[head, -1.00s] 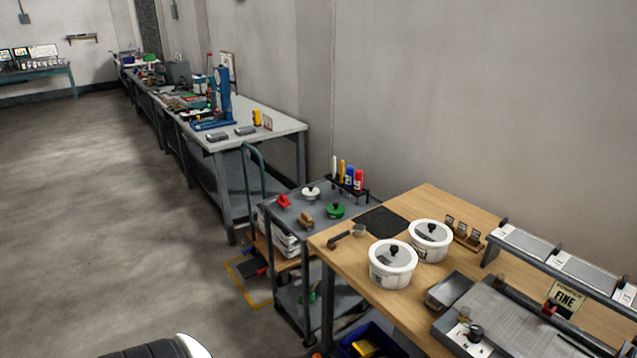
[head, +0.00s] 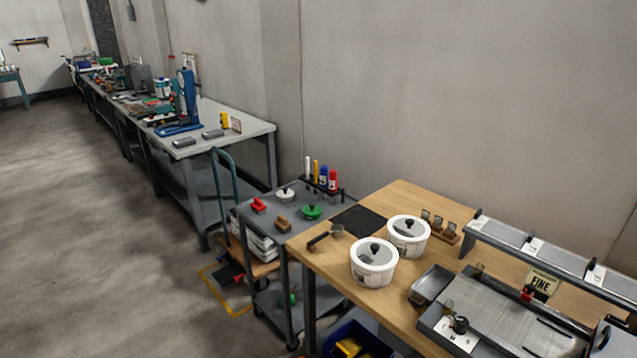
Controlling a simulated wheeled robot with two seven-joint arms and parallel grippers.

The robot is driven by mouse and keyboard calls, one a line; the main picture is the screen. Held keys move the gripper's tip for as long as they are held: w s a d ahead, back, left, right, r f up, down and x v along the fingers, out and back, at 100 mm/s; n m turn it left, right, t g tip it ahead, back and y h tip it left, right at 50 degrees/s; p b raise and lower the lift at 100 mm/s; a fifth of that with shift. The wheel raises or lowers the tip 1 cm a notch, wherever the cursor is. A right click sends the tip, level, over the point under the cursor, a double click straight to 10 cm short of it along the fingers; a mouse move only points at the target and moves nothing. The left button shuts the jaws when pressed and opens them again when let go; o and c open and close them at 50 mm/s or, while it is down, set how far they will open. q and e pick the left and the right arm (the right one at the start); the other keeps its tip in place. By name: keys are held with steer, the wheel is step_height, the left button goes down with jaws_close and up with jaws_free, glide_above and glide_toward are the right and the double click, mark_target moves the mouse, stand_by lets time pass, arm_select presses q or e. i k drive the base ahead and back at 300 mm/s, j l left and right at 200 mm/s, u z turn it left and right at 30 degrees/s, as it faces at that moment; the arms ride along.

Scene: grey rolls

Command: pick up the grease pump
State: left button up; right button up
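I cannot pick out a grease pump for sure in the head view. Several small tools and containers stand on the far grey bench (head: 245,128), around a blue upright press (head: 186,98), but they are too small to tell apart. Neither of my grippers shows in the head view.
A wooden table (head: 420,195) at the right bears two white lidded tubs (head: 374,272) (head: 408,246) and a grey slotted tray (head: 510,318). A grey cart (head: 300,225) stands beside it, with a green-handled trolley (head: 222,170) nearby. The floor (head: 90,250) at left is open.

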mark_target(324, 174)
steer(key=z, duration=1.75)
steer(key=u, duration=1.7)
steer(key=i+j+z, duration=0.15)
steer(key=z, duration=0.35)
steer(key=i+j+z, duration=0.1)
steer(key=z, duration=0.35)
steer(key=i+j+z, duration=0.15)
steer(key=j, duration=0.45)
steer(key=i+j+z, duration=0.2)
steer(key=j, duration=0.4)
steer(key=j+z, duration=0.15)
steer(key=j, duration=0.45)
steer(key=i+j+z, duration=0.15)
steer(key=j, duration=0.45)
